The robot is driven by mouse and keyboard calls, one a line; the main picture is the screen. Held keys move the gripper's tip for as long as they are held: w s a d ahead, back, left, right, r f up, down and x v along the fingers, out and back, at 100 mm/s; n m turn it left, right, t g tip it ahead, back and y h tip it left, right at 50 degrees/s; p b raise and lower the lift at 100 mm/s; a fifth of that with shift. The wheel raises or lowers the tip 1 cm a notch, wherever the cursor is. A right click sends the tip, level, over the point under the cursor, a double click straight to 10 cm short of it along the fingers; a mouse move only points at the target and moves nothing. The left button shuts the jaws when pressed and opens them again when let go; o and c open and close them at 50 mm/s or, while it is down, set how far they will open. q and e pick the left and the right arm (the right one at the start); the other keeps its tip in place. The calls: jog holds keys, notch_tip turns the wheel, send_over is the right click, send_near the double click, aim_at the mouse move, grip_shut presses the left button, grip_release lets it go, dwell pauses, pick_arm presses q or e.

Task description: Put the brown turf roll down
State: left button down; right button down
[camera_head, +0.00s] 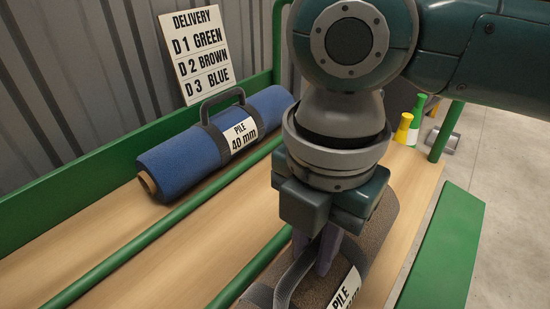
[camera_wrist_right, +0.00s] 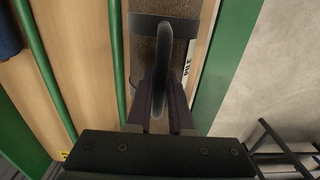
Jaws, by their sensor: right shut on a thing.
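The brown turf roll (camera_head: 382,222) lies lengthwise over the right-hand wooden lane, partly hidden behind my right gripper (camera_head: 328,252). It has a dark strap with a carry handle (camera_head: 290,280) and a white "PILE" label (camera_head: 345,290). My right gripper is shut on that handle, with a finger on each side of it. In the right wrist view the handle (camera_wrist_right: 162,50) runs up from between the fingers, and the brown roll (camera_wrist_right: 143,45) is below it. I cannot tell whether the roll touches the wood. My left gripper is not in view.
A blue turf roll (camera_head: 185,160) with a "PILE 40 mm" label lies in the back-left lane. Green rails (camera_head: 150,236) divide the wooden bed (camera_head: 200,250). A delivery sign (camera_head: 197,55) stands behind. A green panel (camera_head: 443,245) borders the right; yellow and green bottles (camera_head: 404,128) stand beyond.

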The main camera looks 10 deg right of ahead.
jog(key=c, duration=1.2)
grip_release()
jog(key=shift+f, duration=0.15)
jog(key=o, duration=0.4)
notch_tip(320, 180, up, 11)
jog(key=p, duration=0.3)
jog(key=s+a+f+m+t+y, duration=0.2)
jog(key=s+a+f+m+y, duration=0.25)
jog(key=m, duration=0.65)
jog(key=s+d+f+m+h, duration=0.1)
jog(key=s+d+m, duration=0.1)
jog(key=d+m, duration=0.2)
jog(key=s+d+f+m+t+h, duration=0.1)
jog(key=s+d+m+h, duration=0.1)
jog(key=s+d+m, duration=0.1)
jog(key=s+d+f+m+h, duration=0.1)
jog(key=s+d+m, duration=0.2)
jog(key=d+m, duration=0.2)
jog(key=shift+d+f+m+t, duration=0.2)
jog(key=shift+d+m+t, duration=0.1)
jog(key=shift+d, duration=0.6)
